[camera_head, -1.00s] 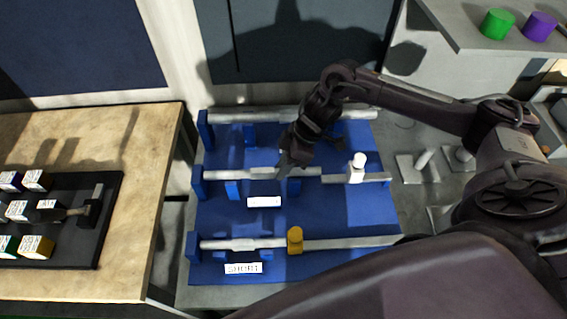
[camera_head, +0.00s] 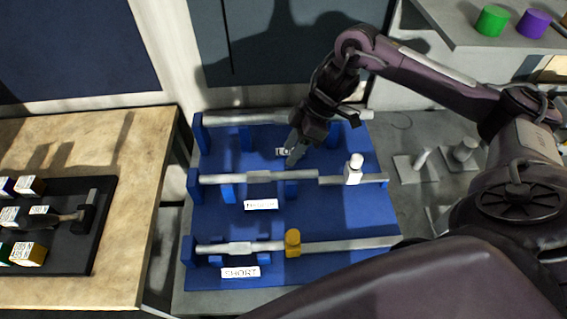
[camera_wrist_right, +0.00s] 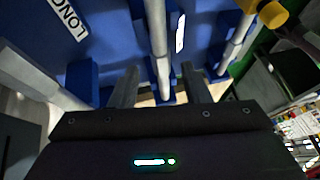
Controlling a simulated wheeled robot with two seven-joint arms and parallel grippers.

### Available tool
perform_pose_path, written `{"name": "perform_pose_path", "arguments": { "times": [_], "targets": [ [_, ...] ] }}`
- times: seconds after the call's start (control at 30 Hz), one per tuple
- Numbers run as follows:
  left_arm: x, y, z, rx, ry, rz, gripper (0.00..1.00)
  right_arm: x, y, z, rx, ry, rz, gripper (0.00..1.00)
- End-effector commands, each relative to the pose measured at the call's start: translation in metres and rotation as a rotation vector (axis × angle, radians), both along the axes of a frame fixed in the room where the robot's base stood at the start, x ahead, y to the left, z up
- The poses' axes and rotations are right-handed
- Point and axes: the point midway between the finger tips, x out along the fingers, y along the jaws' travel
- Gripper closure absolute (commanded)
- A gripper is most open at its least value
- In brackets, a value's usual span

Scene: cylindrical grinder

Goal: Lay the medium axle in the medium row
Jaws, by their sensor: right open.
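The medium axle (camera_head: 250,178), a grey stepped bar, lies level across the blue supports of the middle row, with the row's white label (camera_head: 260,205) in front. A white upright piece (camera_head: 354,168) stands at its right part. My right gripper (camera_head: 290,156) is open and apart from the axle, just behind and above it. In the right wrist view the two fingers (camera_wrist_right: 158,88) are spread with nothing held, and the axle (camera_wrist_right: 158,35) runs beyond the gap between them. My left gripper is not in view.
The blue rack (camera_head: 340,215) also holds a back-row bar (camera_head: 235,118) and a front-row bar (camera_head: 345,243) with a yellow piece (camera_head: 293,243). A wooden table (camera_head: 130,200) with a black tray (camera_head: 80,250) is at left. Green (camera_head: 491,20) and purple (camera_head: 534,23) cylinders stand back right.

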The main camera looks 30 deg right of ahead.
Motion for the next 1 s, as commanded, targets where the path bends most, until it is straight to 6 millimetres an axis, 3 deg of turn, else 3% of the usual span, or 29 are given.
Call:
{"name": "perform_pose_path", "arguments": {
  "times": [0.13, 0.3, 1.0],
  "targets": [
    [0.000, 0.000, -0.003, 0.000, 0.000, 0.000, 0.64, -0.001, -0.014, 0.025, -0.001, -0.003, -0.001, 0.57],
    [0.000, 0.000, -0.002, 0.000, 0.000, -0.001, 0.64, -0.002, -0.022, 0.040, 0.001, -0.001, 0.001, 0.57],
    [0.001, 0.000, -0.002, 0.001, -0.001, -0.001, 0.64, -0.003, -0.023, 0.043, 0.000, 0.001, 0.000, 0.57]
  ]
}}
